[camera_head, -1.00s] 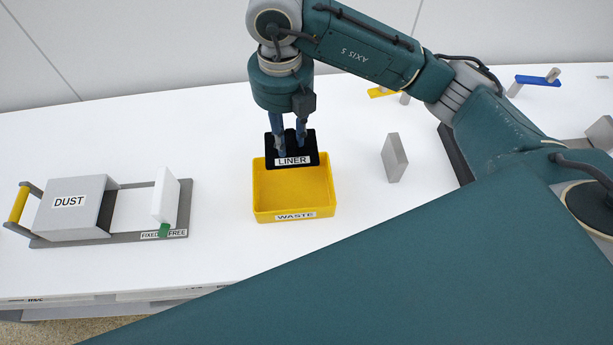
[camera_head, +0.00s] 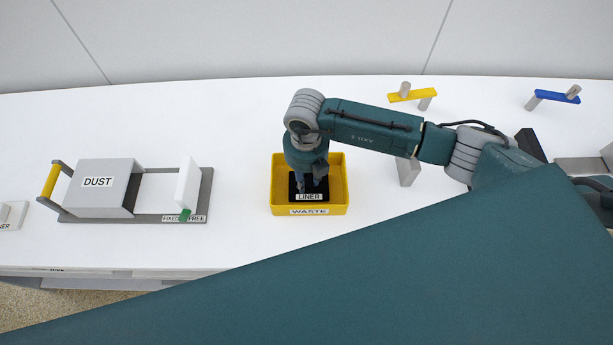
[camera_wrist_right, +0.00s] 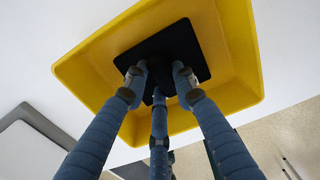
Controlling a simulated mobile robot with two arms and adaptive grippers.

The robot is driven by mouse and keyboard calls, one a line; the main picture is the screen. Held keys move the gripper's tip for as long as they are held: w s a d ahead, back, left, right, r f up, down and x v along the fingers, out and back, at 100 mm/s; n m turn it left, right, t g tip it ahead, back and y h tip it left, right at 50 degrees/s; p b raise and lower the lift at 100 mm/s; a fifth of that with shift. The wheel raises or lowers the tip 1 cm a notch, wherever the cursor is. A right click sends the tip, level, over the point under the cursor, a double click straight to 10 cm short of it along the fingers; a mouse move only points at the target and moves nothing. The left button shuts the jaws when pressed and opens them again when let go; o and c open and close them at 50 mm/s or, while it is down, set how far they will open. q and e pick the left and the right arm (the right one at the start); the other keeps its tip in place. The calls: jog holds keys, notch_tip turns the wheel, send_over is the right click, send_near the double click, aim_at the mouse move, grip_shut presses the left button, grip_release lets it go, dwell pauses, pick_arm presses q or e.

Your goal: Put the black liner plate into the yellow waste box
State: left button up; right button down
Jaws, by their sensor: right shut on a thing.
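The yellow waste box (camera_head: 282,186), labelled WASTE, stands on the white table in the middle of the head view. It also shows in the right wrist view (camera_wrist_right: 240,60). The black liner plate (camera_head: 296,187), labelled LINER, is inside the outline of the box; it shows as a dark square in the right wrist view (camera_wrist_right: 165,42). My right gripper (camera_head: 312,184) points down over the box, its blue fingers shut on the plate. I cannot tell whether the plate touches the box floor. My left gripper is not in view.
A grey DUST box (camera_head: 100,190) with a yellow handle and a white upright plate (camera_head: 188,182) stands on a frame to the left. A grey block (camera_head: 408,173) stands right of the waste box. Yellow (camera_head: 412,95) and blue (camera_head: 557,96) bars lie farther back.

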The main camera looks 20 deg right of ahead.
aim_at(306, 179)
jog(key=shift+f, duration=0.2)
jog(key=shift+f, duration=0.25)
jog(key=c, duration=1.4)
grip_release()
jog(key=shift+r, duration=0.15)
jog(key=shift+r, duration=0.25)
notch_tip(306, 179, up, 12)
jog(key=b, duration=0.2)
jog(key=shift+f+b, duration=0.15)
jog(key=shift+b, duration=0.15)
